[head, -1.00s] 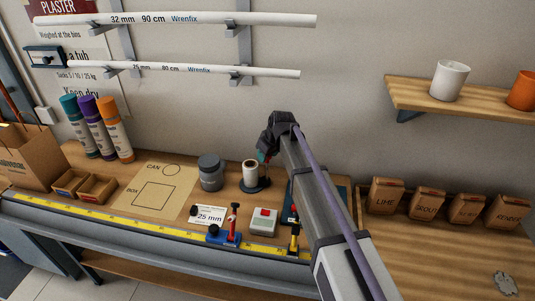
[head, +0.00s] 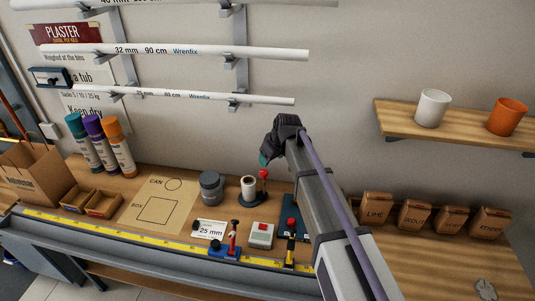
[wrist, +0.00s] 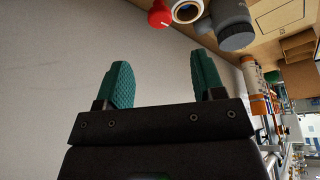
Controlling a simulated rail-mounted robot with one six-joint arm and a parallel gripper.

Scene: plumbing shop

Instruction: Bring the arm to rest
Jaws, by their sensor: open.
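My gripper (wrist: 160,85) shows in the wrist view with its two green ridged fingers spread apart and nothing between them. In the head view my gripper (head: 265,158) is mostly hidden behind the dark wrist, with only a bit of green showing. It is raised above the back of the bench, near the wall. The red-knobbed lever (head: 264,175) and the white roll (head: 248,185) on its dark stand are below it. In the wrist view the red knob (wrist: 160,15) lies beyond the fingers, apart from them.
The wooden bench holds a grey jar (head: 211,186), a marked board (head: 130,215), a yellow tape rule (head: 130,240) and a white box with a red button (head: 261,235). A shelf (head: 400,121) with two mugs is at right. Pipes (head: 190,54) hang on the wall at left.

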